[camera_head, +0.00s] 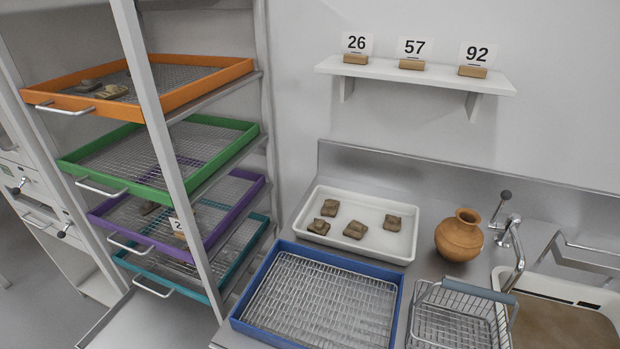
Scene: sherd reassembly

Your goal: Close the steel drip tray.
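The steel drip tray (150,322) is the plain grey tray at the bottom of the rack, at the lower left of the head view. It sticks out of the rack below the teal-framed mesh tray (237,270), so it stands open. Its front part is cut off by the bottom edge of the picture, and a rack post hides some of it. No handle of it shows. My gripper is not in view.
Above it, purple (222,236), green (160,194) and orange (200,90) mesh trays sit in the rack with handles toward the left. A counter at right holds a blue mesh tray (240,318), a white sherd tray (310,197), a clay pot (459,238) and a wire basket (450,315).

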